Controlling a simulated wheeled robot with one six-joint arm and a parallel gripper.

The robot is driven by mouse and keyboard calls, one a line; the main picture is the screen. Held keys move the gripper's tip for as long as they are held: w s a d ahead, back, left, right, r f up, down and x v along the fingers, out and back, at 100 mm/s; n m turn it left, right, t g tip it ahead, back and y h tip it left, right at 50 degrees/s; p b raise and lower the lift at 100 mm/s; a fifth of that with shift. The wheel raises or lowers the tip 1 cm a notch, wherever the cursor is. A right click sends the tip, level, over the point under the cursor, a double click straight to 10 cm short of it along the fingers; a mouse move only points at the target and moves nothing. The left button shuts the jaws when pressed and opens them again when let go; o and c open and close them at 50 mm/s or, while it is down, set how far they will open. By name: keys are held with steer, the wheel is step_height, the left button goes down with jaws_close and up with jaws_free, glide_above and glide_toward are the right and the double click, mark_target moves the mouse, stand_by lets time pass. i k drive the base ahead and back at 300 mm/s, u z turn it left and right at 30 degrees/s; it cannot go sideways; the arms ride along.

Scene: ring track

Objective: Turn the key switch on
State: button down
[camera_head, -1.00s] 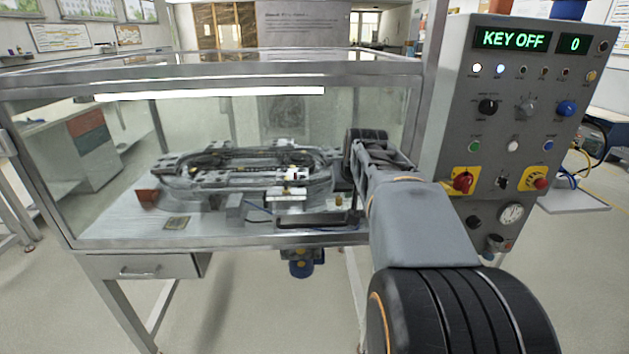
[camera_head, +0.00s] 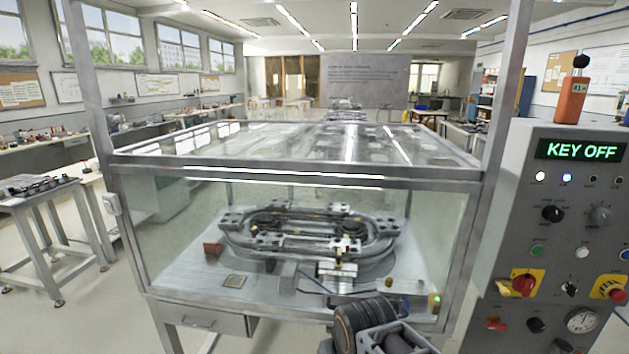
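The grey control panel (camera_head: 515,195) stands at the right, its right side cut off by the picture edge. Its green display (camera_head: 582,150) reads "KEY OFF". A black rotary knob (camera_head: 552,213) and a grey knob (camera_head: 600,214) sit below the lamps. A small dark switch (camera_head: 568,317) sits between the red handle on yellow and the red button. I cannot tell for sure which of these is the key switch. My gripper (camera_head: 397,338) shows partly at the bottom edge, in front of the glass case and left of the panel, apart from the panel. Its fingertips cannot be made out.
A glass case (camera_head: 300,176) with metal posts holds an oval ring track (camera_head: 310,232) left of the panel. A red handle (camera_head: 523,285) and a red button (camera_head: 609,287) stick out of the panel. A table (camera_head: 40,203) stands at the left, with open floor between.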

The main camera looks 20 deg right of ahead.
mark_target(567, 286)
steer(key=z, duration=2.25)
steer(key=k, duration=0.4)
steer(key=u, duration=1)
steer(key=i, duration=0.7)
steer(key=z, duration=0.5)
steer(key=i, duration=0.5)
steer(key=z, duration=0.6)
